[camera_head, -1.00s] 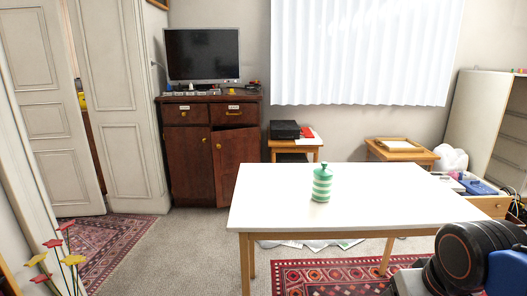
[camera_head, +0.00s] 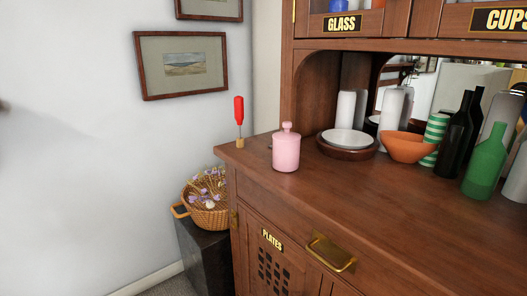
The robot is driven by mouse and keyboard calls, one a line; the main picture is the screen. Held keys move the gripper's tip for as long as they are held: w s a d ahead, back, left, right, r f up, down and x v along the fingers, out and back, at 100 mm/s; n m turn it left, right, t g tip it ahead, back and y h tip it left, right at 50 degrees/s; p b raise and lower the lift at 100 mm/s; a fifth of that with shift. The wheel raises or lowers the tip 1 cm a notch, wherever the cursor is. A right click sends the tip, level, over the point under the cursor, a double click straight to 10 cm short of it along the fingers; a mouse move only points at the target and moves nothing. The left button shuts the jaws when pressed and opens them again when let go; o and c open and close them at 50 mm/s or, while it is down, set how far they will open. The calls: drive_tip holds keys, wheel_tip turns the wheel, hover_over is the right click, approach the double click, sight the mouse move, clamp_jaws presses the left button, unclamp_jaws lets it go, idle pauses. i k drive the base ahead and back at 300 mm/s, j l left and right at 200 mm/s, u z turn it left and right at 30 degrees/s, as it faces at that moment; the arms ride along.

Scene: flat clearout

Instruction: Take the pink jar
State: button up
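The pink jar (camera_head: 286,150) stands upright on the left part of a brown wooden sideboard's top (camera_head: 330,200), near its left edge. It is a lidded jar with a small knob on top. Nothing stands in front of it. My gripper is not in view.
A red-topped object (camera_head: 239,115) stands at the sideboard's back left corner. A flower basket (camera_head: 207,205) sits left on a dark stand.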

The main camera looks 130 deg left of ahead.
sight(285, 156)
drive_tip(key=u, duration=3.55)
